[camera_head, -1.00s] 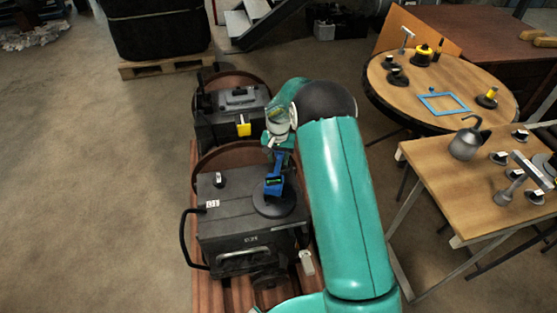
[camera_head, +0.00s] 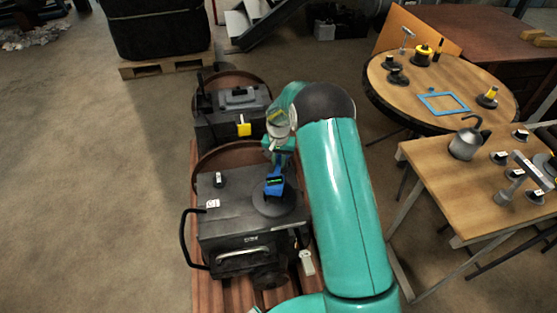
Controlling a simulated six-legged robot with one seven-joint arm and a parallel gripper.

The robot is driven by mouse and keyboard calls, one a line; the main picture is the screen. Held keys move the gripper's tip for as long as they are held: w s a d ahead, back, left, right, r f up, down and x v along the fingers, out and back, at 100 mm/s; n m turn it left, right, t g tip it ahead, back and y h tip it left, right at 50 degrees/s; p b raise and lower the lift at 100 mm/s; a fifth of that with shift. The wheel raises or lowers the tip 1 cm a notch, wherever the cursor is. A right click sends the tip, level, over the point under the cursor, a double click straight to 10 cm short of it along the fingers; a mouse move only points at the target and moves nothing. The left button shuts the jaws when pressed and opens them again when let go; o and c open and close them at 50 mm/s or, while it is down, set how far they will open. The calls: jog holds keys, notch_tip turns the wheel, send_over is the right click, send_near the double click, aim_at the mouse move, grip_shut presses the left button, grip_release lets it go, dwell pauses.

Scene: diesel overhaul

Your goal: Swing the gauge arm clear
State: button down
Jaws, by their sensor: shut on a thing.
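A dark engine unit (camera_head: 235,232) stands on a reddish slatted base. A round dark disc (camera_head: 268,206) lies on its top at the right. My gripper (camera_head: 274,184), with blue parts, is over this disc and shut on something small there. I cannot clearly make out the gauge arm; my gripper and wrist cover the spot. A small black knob (camera_head: 219,180) stands on the top to the left, and a white label (camera_head: 213,203) is near the left edge.
A round wooden table (camera_head: 455,75) with a blue frame (camera_head: 443,103) and a wooden table (camera_head: 440,185) with an oil can (camera_head: 467,140) are at the right. The floor at left is free.

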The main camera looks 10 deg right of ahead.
jog(key=shift+d, duration=0.1)
jog(key=w+d+n, duration=0.4)
jog(key=d+n, duration=0.1)
jog(key=n, duration=0.6)
jog(key=w+d+n, duration=0.3)
jog(key=d+n, duration=0.3)
jog(key=n, duration=0.5)
jog(key=shift+w+d, duration=0.15)
jog(key=shift+w, duration=0.25)
jog(key=shift+n, duration=0.3)
jog(key=c, duration=1.3)
grip_release()
